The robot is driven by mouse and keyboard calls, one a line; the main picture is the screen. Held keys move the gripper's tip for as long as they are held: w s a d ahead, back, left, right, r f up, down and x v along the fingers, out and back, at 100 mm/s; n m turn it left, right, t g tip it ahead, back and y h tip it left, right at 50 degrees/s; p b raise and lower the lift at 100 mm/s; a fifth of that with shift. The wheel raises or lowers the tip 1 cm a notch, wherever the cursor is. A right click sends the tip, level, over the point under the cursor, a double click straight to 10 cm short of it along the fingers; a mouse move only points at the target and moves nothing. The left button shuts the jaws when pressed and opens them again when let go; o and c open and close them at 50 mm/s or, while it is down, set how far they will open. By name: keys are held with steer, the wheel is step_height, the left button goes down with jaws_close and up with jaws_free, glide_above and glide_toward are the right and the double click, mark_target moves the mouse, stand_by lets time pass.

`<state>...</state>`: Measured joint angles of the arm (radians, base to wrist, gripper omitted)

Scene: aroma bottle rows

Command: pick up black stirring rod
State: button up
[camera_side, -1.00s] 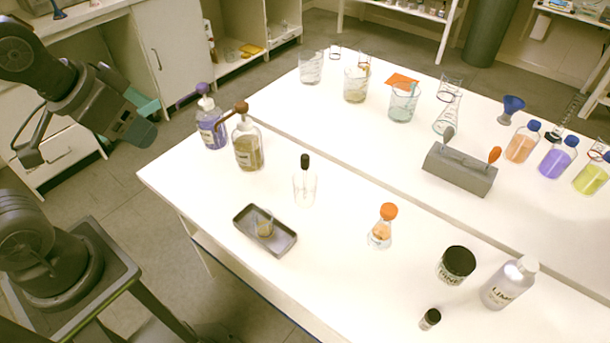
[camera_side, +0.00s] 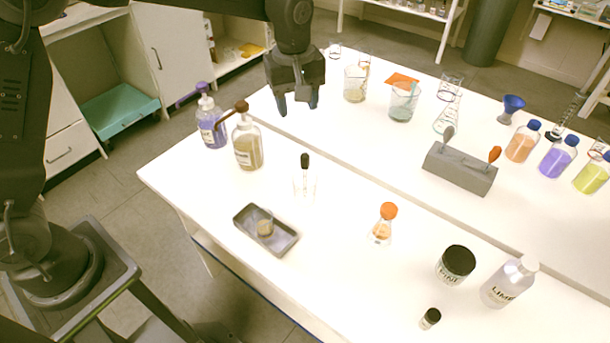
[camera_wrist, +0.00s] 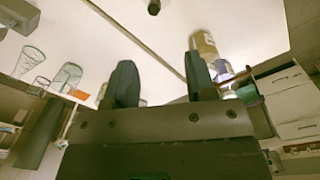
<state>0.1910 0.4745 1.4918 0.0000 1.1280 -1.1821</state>
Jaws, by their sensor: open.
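The black tip of a stirring rod (camera_side: 305,160) stands upright above a clear glass vessel (camera_side: 304,187) near the middle of the white table. The rod's lower part is hard to make out through the glass. A dark tip that looks like the same rod is at the top edge of the wrist view (camera_wrist: 154,7). My gripper (camera_side: 298,107) is open and empty, pointing down above the table, higher than the rod and behind it in the side view. Its two dark fingers are spread apart in the wrist view (camera_wrist: 160,70).
A purple bottle (camera_side: 211,128) and an amber pump bottle (camera_side: 247,148) stand left of the rod. A grey tray (camera_side: 284,244) with a small beaker is in front. An orange-capped flask (camera_side: 382,230) stands right. Beakers, including one (camera_side: 403,105), stand behind. Bare table surrounds the glass.

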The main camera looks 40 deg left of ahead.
mark_target(305, 156)
steer(key=shift+n+g, duration=0.3)
steer(key=shift+n, duration=0.3)
steer(key=f, duration=0.3)
steer(key=w+d+f, duration=0.1)
steer(key=f, duration=0.6)
steer(key=shift+w+d+f, duration=0.2)
steer(key=shift+w+f, duration=0.1)
steer(key=shift+w, duration=0.1)
steer(key=shift+s+a+f, duration=0.1)
steer(key=shift+s+f, duration=0.05)
steer(key=shift+f, duration=1.45)
steer(key=shift+s+a+f, duration=0.1)
steer(key=shift+s+f, duration=0.05)
steer(key=shift+f, duration=1.45)
steer(key=shift+c, duration=0.4)
steer(key=c, duration=0.8)
steer(key=shift+r, duration=0.1)
